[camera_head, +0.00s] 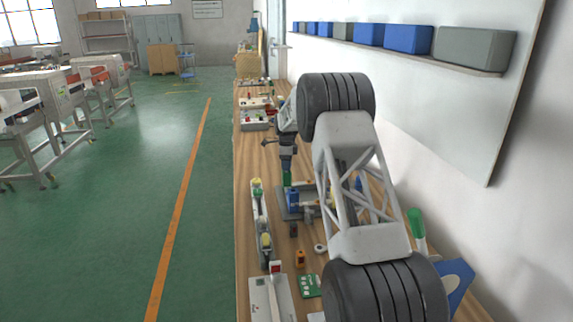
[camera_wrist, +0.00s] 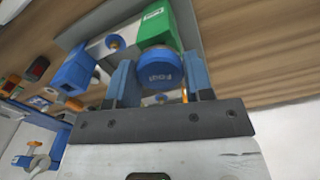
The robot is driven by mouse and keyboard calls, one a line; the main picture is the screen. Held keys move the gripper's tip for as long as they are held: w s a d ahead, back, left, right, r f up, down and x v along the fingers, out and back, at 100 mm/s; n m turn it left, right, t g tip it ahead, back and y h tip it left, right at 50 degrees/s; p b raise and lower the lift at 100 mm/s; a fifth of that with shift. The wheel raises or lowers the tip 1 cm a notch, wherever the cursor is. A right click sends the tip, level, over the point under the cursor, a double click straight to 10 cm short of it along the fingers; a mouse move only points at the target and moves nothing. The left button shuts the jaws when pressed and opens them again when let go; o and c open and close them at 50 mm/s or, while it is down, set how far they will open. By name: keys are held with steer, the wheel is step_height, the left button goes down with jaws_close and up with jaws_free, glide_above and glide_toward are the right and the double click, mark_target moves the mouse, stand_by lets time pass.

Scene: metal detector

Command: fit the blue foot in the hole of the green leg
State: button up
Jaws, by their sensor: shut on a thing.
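In the wrist view, my gripper (camera_wrist: 160,85) is shut on the blue foot (camera_wrist: 160,66), a round blue piece with pale lettering on its face. The green leg (camera_wrist: 155,26) is just beyond the foot, on a grey base plate (camera_wrist: 190,22). The foot overlaps the near end of the leg in this view and hides its hole. I cannot tell whether the foot touches the leg or sits in it. In the head view, a small green part (camera_head: 287,178) shows below the dark end of my arm; the foot cannot be made out there.
Several small parts lie along the wooden bench (camera_head: 245,190), with a green circuit board (camera_head: 308,286) nearer. A green-handled tool (camera_head: 416,222) stands at right by the white wall.

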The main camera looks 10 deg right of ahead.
steer(key=o, duration=1.2)
steer(key=shift+r, duration=0.2)
steer(key=shift+r, duration=3.55)
